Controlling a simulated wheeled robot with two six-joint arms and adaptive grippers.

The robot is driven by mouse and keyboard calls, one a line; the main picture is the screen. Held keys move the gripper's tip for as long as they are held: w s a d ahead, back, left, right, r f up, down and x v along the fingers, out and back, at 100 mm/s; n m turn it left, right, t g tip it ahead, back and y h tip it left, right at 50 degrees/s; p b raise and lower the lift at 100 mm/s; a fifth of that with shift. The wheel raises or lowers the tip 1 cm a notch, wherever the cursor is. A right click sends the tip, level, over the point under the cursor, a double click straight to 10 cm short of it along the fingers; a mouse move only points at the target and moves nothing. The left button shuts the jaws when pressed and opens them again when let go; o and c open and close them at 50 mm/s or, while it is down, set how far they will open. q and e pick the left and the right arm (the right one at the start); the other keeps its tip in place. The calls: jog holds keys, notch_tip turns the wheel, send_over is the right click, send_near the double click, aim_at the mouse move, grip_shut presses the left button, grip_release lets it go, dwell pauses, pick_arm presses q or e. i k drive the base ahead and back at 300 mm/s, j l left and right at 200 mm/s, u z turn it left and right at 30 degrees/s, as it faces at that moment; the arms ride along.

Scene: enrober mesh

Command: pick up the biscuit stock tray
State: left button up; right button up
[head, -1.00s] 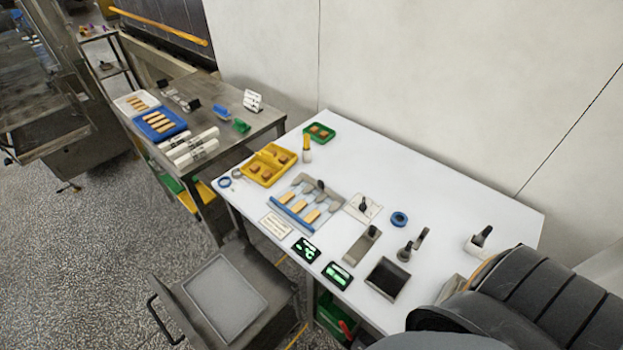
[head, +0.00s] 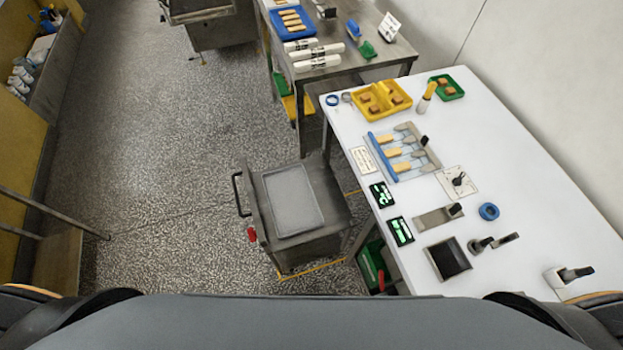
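A blue tray (head: 277,27) with several biscuit fingers lies on the steel table at the top. A white tray (head: 270,3) is cut off by the top edge behind it. A yellow divided tray (head: 365,113) with brown pieces sits at the far end of the white table, and a small green tray (head: 460,92) with brown pieces is beside it. No label shows which one is the biscuit stock tray. Neither of my grippers is in view; only dark parts of my own body show along the bottom edge.
The white table (head: 540,190) holds a blue-edged biscuit rack (head: 385,172), black displays, a dark open box (head: 464,266) and small tools. White rolls (head: 317,62) lie on the steel table (head: 385,75). A cart with a grey tray (head: 292,198) stands left of the white table. Speckled floor is clear further left.

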aim_at(295, 209)
jog(key=k+j, duration=0.35)
jog(key=j, duration=1.15)
